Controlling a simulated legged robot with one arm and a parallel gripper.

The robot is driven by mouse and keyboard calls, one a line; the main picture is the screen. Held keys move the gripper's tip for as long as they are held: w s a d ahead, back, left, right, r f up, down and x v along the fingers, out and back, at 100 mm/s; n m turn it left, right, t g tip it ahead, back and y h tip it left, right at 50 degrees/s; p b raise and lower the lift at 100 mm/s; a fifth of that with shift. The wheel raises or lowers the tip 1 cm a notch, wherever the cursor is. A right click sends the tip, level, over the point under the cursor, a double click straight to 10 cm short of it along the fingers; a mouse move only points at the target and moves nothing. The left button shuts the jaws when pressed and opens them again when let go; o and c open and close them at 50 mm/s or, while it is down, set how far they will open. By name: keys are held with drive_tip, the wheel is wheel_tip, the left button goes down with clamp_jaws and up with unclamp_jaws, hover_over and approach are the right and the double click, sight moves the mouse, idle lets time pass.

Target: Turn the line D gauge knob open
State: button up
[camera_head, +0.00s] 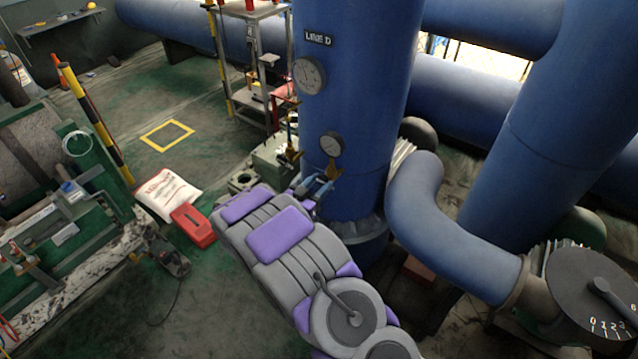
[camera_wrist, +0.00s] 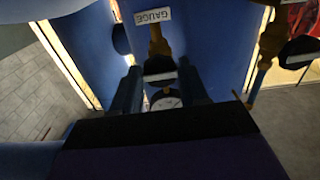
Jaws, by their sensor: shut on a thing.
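The blue line D pipe (camera_head: 355,90) stands upright with a "LINE D" sign (camera_head: 318,38). A small round gauge (camera_head: 331,145) sits low on it above a brass fitting (camera_head: 334,172). My gripper (camera_head: 318,187) is at that fitting, below the gauge. In the wrist view my gripper (camera_wrist: 160,88) has its dark fingers on either side of the gauge knob (camera_wrist: 158,76), shut on it. The knob's brass stem (camera_wrist: 157,42) and an upside-down "GAUGE" tag (camera_wrist: 153,16) show beyond. The gauge face (camera_wrist: 166,102) is partly hidden. The knob's turn angle is unclear.
A larger gauge (camera_head: 309,75) is higher on the pipe. Another brass valve (camera_head: 289,157) with a dark knob (camera_wrist: 298,50) is beside my gripper. A metal shelf rack (camera_head: 255,70) stands behind, a red box (camera_head: 194,226) lies on the floor, and a curved blue pipe (camera_head: 430,220) is at right.

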drive_tip(key=shift+a+r+n+p, duration=0.1)
drive_tip(key=shift+n+p, duration=1.6)
drive_tip(key=shift+p, duration=1.2)
drive_tip(key=shift+n+p, duration=0.7)
drive_tip(key=shift+p, duration=0.2)
drive_tip(key=n+p, duration=0.2)
drive_tip(key=shift+n+p, duration=0.7)
drive_tip(key=shift+n, duration=0.4)
drive_tip(key=n+p, duration=0.1)
drive_tip(key=n, duration=0.2)
drive_tip(key=shift+p, duration=0.35)
drive_tip(key=shift+n, duration=0.7)
